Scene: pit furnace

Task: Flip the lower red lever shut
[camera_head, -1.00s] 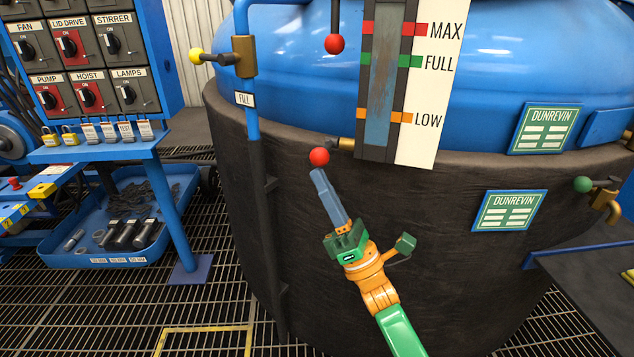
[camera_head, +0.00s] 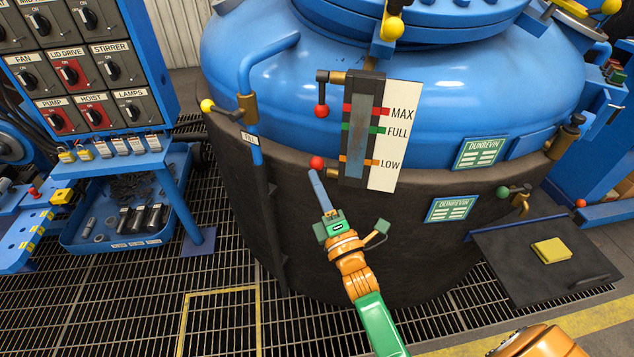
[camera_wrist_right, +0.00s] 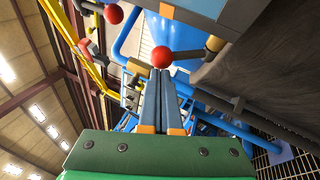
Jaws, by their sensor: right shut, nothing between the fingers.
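The lower red lever shows a round red knob (camera_head: 316,162) left of the level gauge, about level with its LOW mark. In the right wrist view this red knob (camera_wrist_right: 162,57) sits just beyond my fingertips, with its short dark arm running to the right. My right gripper (camera_head: 311,173) is shut and empty, its fingertips right under the knob. I cannot tell whether they touch it. The upper red lever (camera_head: 321,111) hangs down beside the MAX mark. The gauge (camera_head: 357,135) stands against the blue tank. My left gripper is not in view.
The dark furnace wall (camera_head: 400,235) curves behind my right arm. A blue pipe with a yellow-knobbed lever (camera_head: 207,105) stands to the left. A switch panel (camera_head: 65,75) is at far left. A green-knobbed tap (camera_head: 503,192) and a dark platform (camera_head: 560,262) are at right.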

